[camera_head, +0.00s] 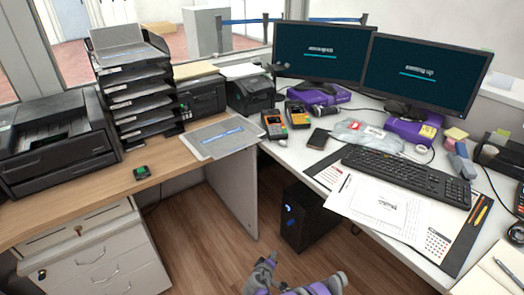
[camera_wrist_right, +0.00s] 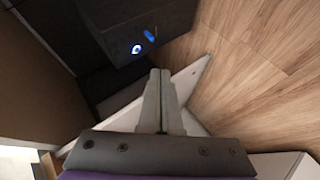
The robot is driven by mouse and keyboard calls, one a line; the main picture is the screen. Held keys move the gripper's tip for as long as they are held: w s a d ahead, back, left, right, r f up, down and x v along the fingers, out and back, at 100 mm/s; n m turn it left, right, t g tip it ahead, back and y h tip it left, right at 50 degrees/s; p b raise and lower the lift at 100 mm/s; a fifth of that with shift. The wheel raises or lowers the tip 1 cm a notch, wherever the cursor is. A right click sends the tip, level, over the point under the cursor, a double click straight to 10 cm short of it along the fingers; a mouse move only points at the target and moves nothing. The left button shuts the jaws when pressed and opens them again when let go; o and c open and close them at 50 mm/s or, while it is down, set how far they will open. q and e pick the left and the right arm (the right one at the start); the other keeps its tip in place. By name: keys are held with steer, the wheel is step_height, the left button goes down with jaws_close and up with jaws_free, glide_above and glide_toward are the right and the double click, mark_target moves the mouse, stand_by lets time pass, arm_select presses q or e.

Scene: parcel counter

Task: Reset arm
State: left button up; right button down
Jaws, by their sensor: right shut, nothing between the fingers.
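My right gripper (camera_head: 270,262) shows at the bottom edge of the head view, low over the floor in front of the counters. It is apart from everything on the desks. In the right wrist view its two grey fingers (camera_wrist_right: 160,74) are pressed together with nothing between them. My left gripper is not in view.
A black computer tower (camera_head: 305,218) stands under the right desk. The white desk (camera_head: 297,158) holds monitors, keyboard (camera_head: 408,173) and papers. The wooden counter (camera_head: 75,203) carries a printer (camera_head: 55,140) and letter trays (camera_head: 135,95). The wooden floor (camera_head: 215,240) between them is clear.

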steer(key=s+d+r+m+g, duration=0.2)
steer(key=s+d+r, duration=0.4)
steer(key=r, duration=0.4)
steer(key=s+d+r+m+g, duration=0.25)
steer(key=s+d+r, duration=0.3)
steer(key=r, duration=0.45)
steer(key=s+d+r+m+g+y, duration=0.1)
steer(key=s+r+m+y, duration=0.1)
steer(key=s, duration=1.2)
steer(key=s+d+r+m+g+y, duration=0.1)
steer(key=s+r+m+y, duration=0.15)
steer(key=s, duration=1.05)
arm_select(q)
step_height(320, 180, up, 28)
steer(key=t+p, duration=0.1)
steer(key=p, duration=2.3)
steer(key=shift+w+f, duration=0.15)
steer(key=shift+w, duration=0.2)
arm_select(e)
step_height(320, 180, up, 28)
steer(key=shift+w+f+t+h, duration=0.15)
steer(key=shift+w+t+h, duration=0.05)
steer(key=shift+t+h, duration=0.2)
